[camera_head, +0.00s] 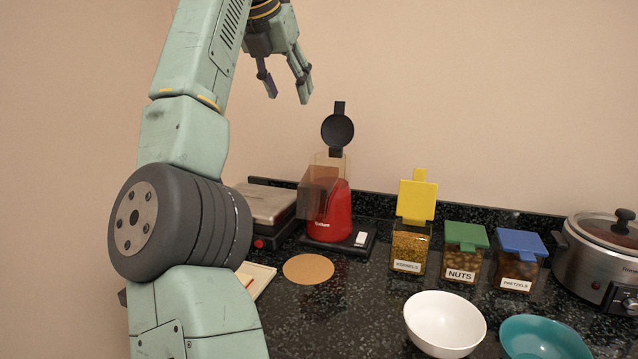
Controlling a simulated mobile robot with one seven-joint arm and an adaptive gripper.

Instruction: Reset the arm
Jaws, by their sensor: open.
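My arm is raised at the left of the head view, its pale green links bent upward. My gripper (287,88) hangs high at the top, fingers pointing down and apart, with nothing between them. It is in the air above the counter, up and to the left of the red popcorn machine (328,213). The lower part of my arm hides the left end of the counter.
The machine's black lid (338,130) stands up. Jars of kernels (410,247), nuts (464,256) and pretzels (518,264) line the back. A white bowl (444,322), teal bowl (543,340), slow cooker (598,265), cork mat (308,269) and grill (270,205) share the dark counter.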

